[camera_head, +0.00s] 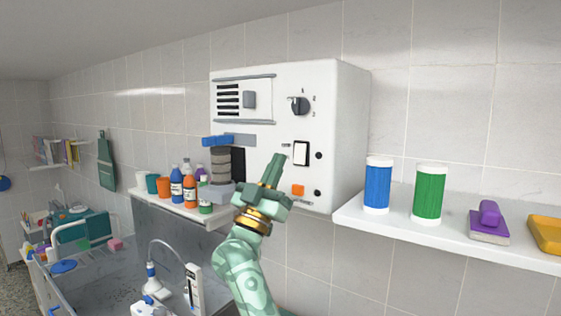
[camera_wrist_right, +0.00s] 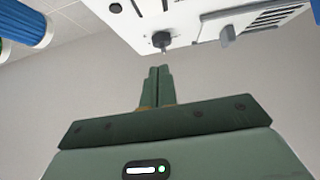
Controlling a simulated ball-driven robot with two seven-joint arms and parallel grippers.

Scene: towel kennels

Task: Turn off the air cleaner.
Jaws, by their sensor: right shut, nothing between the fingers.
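The air cleaner appears to be the white wall box (camera_head: 345,120), also at the top of the right wrist view (camera_wrist_right: 190,18). Its front has a dark round knob (camera_head: 299,105) with marks around it, a white rocker switch in a black frame (camera_head: 301,153), an orange square (camera_head: 298,190) and two black dots. The knob also shows in the wrist view (camera_wrist_right: 162,40). Which way the rocker is pressed I cannot tell. My right gripper (camera_head: 277,162) is shut and empty, in front of the box's lower part, left of the rocker; contact is not visible. My left gripper is out of view.
A canister with a blue clamp (camera_head: 221,160) is at the box's lower left. A shelf (camera_head: 370,222) on the right holds a blue cylinder (camera_head: 377,185), a green cylinder (camera_head: 429,192) and a purple tool (camera_head: 489,222). Bottles (camera_head: 177,186) stand left, above a sink.

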